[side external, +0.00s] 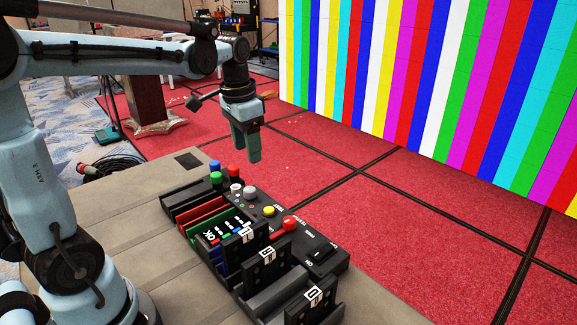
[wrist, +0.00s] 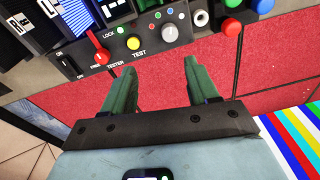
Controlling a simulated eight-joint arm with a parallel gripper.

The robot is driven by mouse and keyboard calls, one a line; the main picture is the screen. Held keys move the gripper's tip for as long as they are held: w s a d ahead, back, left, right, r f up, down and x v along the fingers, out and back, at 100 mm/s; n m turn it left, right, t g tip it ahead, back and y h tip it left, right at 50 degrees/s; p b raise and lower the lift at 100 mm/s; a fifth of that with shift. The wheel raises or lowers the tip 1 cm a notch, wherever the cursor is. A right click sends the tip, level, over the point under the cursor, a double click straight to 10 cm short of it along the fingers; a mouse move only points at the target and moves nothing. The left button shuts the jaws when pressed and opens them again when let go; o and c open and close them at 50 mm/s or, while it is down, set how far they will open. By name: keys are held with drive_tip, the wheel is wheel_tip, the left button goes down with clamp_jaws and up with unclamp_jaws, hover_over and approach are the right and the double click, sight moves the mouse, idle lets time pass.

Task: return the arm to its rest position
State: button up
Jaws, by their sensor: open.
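My gripper (side external: 247,158) hangs from the end of my arm in the side external view, pointing down, above and behind the far end of the bench top. In the wrist view my gripper (wrist: 163,88) shows two green fingers spread apart with nothing between them. The tester panel also shows at the top of the wrist view (wrist: 113,68).
Red carpet (side external: 330,140) lies beyond. A striped video wall (side external: 430,80) stands at the right. A lectern (side external: 135,95) is at the back left.

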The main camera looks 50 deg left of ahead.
drive_tip(key=s+d+f+n+t, duration=0.1)
drive_tip(key=s+d+f+t, duration=0.2)
drive_tip(key=s+d+t, duration=0.3)
drive_tip(key=s+d, duration=0.1)
drive_tip(key=d, duration=0.3)
drive_tip(key=shift+f, duration=0.4)
drive_tip(key=shift+d, duration=0.1)
drive_tip(key=shift+c, duration=0.4)
